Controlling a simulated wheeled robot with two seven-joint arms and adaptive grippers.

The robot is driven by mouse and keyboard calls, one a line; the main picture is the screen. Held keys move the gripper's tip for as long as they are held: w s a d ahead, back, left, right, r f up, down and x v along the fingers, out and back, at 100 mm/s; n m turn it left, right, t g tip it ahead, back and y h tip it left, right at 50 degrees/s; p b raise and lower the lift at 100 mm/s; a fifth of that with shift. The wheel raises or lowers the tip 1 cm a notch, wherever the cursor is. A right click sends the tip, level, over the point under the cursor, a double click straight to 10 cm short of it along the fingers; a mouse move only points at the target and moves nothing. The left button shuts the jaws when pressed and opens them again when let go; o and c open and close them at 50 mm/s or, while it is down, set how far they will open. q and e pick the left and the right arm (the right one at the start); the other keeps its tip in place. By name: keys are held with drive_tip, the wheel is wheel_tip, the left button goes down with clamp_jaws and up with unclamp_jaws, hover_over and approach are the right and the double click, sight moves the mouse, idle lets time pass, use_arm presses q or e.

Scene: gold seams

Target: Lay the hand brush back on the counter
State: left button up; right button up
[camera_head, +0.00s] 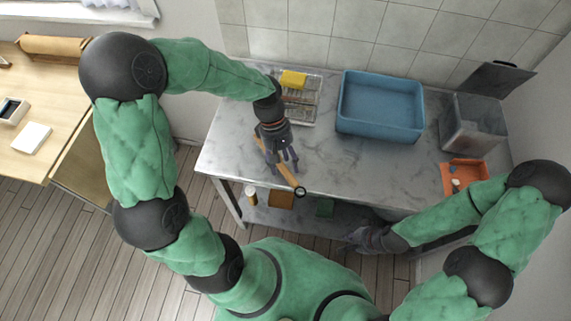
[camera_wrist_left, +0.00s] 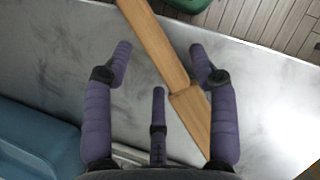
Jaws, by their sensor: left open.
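The wooden hand brush (camera_head: 290,178) is at the counter's front edge, its ringed end jutting past the edge. In the left wrist view its wooden body (camera_wrist_left: 158,40) runs diagonally between the fingers. I cannot tell whether it rests flat on the counter. My left gripper (camera_head: 284,164) is open over the brush, hiding its far part; its purple fingers (camera_wrist_left: 160,60) are spread apart. The grey marbled counter (camera_head: 355,170) lies beneath. My right gripper (camera_head: 358,238) is low, in front of the counter; its fingers are too dark to read.
A blue tub (camera_head: 380,107) stands at the back of the counter, beside a wire rack with a yellow sponge (camera_head: 292,79). The counter's middle is clear.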

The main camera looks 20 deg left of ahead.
use_arm(q)
drive_tip(key=p+v, duration=0.3)
drive_tip(key=v, duration=0.7)
drive_tip(key=shift+r, duration=0.1)
